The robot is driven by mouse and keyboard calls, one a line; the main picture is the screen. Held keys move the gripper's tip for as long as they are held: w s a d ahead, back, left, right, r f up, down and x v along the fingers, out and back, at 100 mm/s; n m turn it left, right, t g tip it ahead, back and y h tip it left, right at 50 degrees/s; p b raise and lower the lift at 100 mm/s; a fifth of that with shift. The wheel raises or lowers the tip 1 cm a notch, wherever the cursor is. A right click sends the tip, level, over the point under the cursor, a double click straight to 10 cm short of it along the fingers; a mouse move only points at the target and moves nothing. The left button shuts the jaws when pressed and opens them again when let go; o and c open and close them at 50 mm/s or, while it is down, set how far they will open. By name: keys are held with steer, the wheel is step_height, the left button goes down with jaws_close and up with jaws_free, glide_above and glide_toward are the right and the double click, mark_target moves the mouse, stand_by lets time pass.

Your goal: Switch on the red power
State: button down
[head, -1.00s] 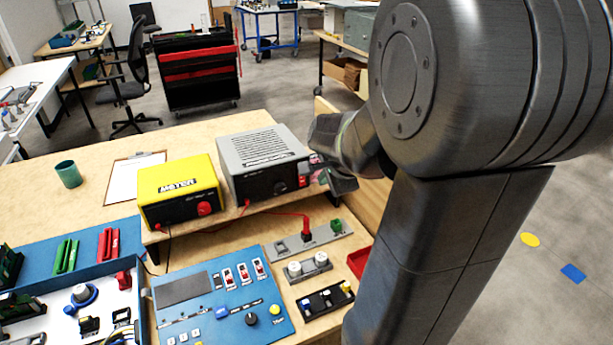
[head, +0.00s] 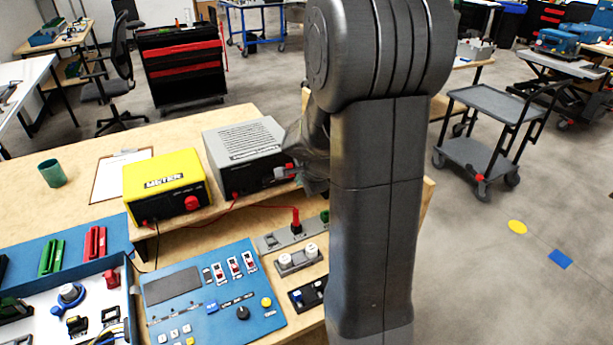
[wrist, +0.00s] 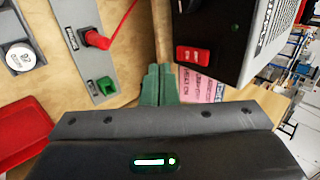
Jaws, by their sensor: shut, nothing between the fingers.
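The red power switch (wrist: 193,55) is a red rocker on the dark front face of the grey power supply (head: 245,150). In the wrist view it sits just right of and above my fingertips (wrist: 160,75), with a small gap in the picture. My gripper has green fingers that are shut together and empty. In the head view my gripper (head: 285,172) is by the right end of the supply's front and partly covers the red switch (head: 290,165). I cannot tell whether the fingers touch the front face.
A yellow meter (head: 165,185) stands left of the supply. A red plug with a cable (head: 296,222) stands in a grey socket strip in front. A blue control panel (head: 205,300) lies nearer. A red tray (wrist: 25,125) is at the wrist view's left.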

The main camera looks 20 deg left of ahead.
mark_target(291, 175)
steer(key=w+a, duration=0.2)
steer(key=shift+w+a+f+p, duration=0.25)
steer(key=shift+a+f+p, duration=0.1)
steer(key=shift+a+p, duration=0.05)
steer(key=shift+w+a+f+b, duration=0.1)
steer(key=shift+f+b, duration=0.3)
steer(key=shift+b, duration=1.1)
steer(key=shift+r+t, duration=0.25)
steer(key=shift+t, duration=0.05)
steer(key=shift+r+y, duration=0.15)
steer(key=shift+y, duration=0.15)
steer(key=shift+r+p, duration=0.55)
steer(key=shift+r, duration=0.15)
